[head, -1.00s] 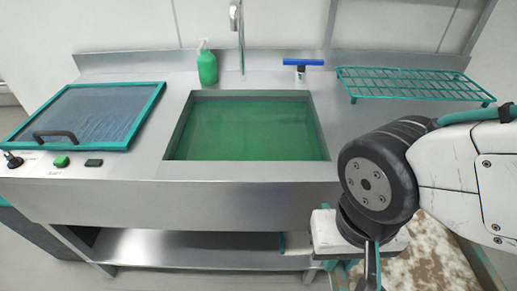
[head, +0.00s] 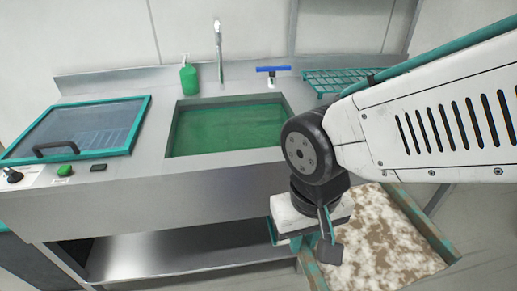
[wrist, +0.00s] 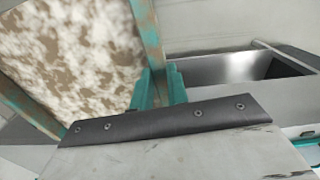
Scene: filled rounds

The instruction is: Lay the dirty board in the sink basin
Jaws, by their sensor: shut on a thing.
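The dirty board (head: 385,245) is a flat panel mottled brown and white inside a worn teal and brown frame. It hangs low at the right, in front of the counter; in the wrist view, the board (wrist: 75,50) fills the upper left. My gripper (head: 303,240) is shut on the edge of its frame; in the wrist view, my gripper's teal fingers (wrist: 165,88) meet that edge. The fingertips' exact contact is partly hidden. The sink basin (head: 235,128) is a rectangular recess with a green interior in the steel counter, to the left of and beyond my gripper.
A teal-framed lid (head: 75,128) with a dark handle covers the counter's left part, with knobs in front. A teal rack (head: 335,80) lies right. A lower shelf (head: 180,250) is underneath.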

